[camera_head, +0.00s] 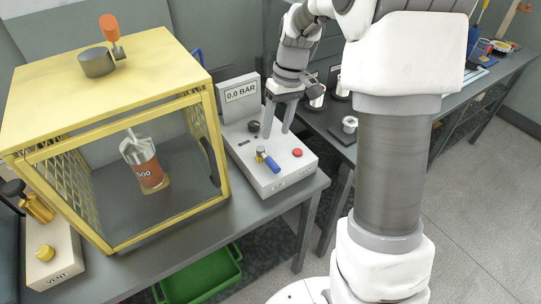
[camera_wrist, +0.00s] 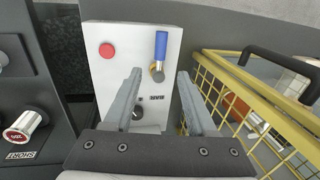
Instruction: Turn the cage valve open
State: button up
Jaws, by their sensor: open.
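My gripper (camera_head: 277,133) is open and empty above a white control box (camera_head: 283,179). In the wrist view the open fingers (camera_wrist: 159,74) stand apart over the same box. A valve with a blue lever (camera_head: 268,162) and brass base sits on the box top; the blue lever (camera_wrist: 161,46) lies beyond the fingertips in the wrist view. A black knob (camera_head: 253,126) is near the box's back. The yellow cage (camera_head: 110,80) at left has a grey cylinder with an orange handle (camera_head: 110,27) on its roof. I cannot tell which valve is labelled as the cage's.
A display (camera_head: 241,93) behind the box reads 0.0 BAR. A red button (camera_head: 297,152) is on the box. A VENT box (camera_head: 51,257) with brass valve is at far left. A green bin (camera_head: 205,277) is below the bench.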

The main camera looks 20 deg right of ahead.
aim_at(270, 158)
jog(key=f, duration=0.3)
jog(key=a+f, duration=0.1)
jog(key=f, duration=0.2)
jog(key=f+b, duration=0.1)
jog(key=f, duration=0.2)
jog(key=shift+s+a, duration=0.25)
jog(key=shift+a, duration=0.15)
grip_shut()
dwell(0.8)
